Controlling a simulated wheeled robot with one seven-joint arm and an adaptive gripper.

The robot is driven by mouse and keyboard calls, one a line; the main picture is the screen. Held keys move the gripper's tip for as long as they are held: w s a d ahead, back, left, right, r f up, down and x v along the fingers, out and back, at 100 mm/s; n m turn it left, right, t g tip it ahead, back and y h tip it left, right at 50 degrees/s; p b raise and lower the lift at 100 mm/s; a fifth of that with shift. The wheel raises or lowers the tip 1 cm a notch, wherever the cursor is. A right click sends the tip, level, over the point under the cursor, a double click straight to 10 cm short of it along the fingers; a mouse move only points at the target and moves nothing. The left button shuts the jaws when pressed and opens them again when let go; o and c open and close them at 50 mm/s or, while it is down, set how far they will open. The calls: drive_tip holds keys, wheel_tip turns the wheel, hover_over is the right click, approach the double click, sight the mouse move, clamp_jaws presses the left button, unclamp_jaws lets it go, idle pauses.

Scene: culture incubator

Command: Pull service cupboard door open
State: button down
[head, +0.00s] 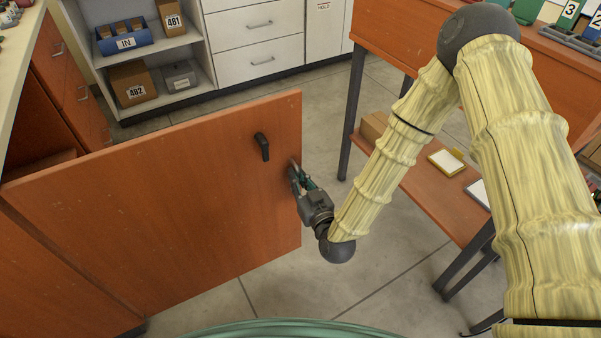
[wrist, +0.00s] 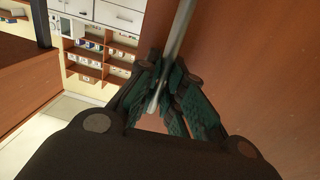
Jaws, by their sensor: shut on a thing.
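The service cupboard door (head: 170,210) is a wide orange-brown wood panel. It stands swung out from the cupboard at the left, with its free edge toward the middle of the head view. A black lever (head: 262,146) sits on its face near the upper free corner. My gripper (head: 298,178) is at the free edge, below and right of that lever. In the wrist view my gripper (wrist: 160,105) has its green-padded fingers closed around a grey metal bar (wrist: 182,35), a pull handle beside the door face (wrist: 250,60). The bar's lower end shows between the fingers.
A wooden table (head: 440,195) with dark legs stands right of the door, near my arm. Open shelves (head: 160,55) with boxes and white drawers (head: 245,25) stand behind. A worktop (head: 20,60) is at upper left. Grey floor (head: 300,290) is clear right of the door.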

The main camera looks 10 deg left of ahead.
drive_tip(key=shift+s, duration=0.15)
drive_tip(key=shift+a, duration=0.1)
drive_tip(key=c, duration=1.6)
unclamp_jaws()
drive_tip(key=shift+o, duration=0.4)
drive_tip(key=v, duration=1.2)
